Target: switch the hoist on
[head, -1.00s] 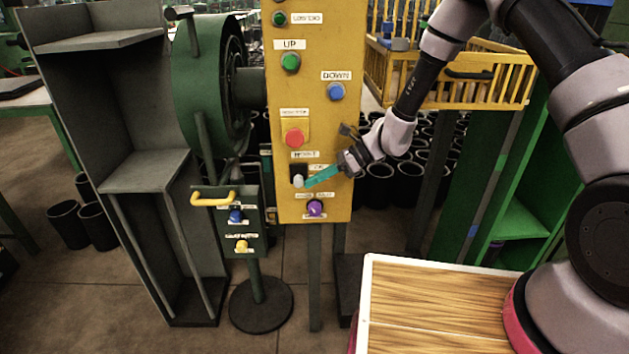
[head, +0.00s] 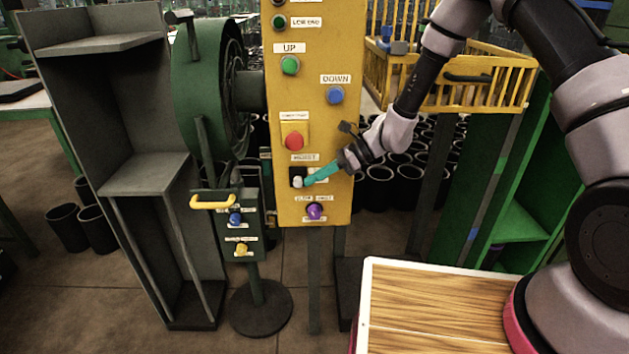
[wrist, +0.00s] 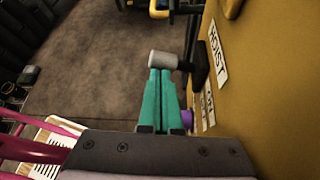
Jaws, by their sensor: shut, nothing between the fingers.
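The hoist switch (head: 298,181) is a pale grey knob on a dark lever, set low on the yellow control panel (head: 346,135). In the wrist view the knob (wrist: 163,59) sticks out from its black mount beside a label reading HOIST (wrist: 217,55). My gripper (head: 307,181) has teal fingers, shut and empty. Its fingertips (wrist: 160,74) are right at the underside of the knob in the wrist view, touching or nearly so. The lever's setting cannot be told for sure.
A red button (head: 294,140) is above the switch and a purple knob (head: 314,211) below it. Green (head: 290,65) and blue (head: 336,95) buttons sit higher. A smaller dark box with a yellow handle (head: 213,201) stands left of the panel.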

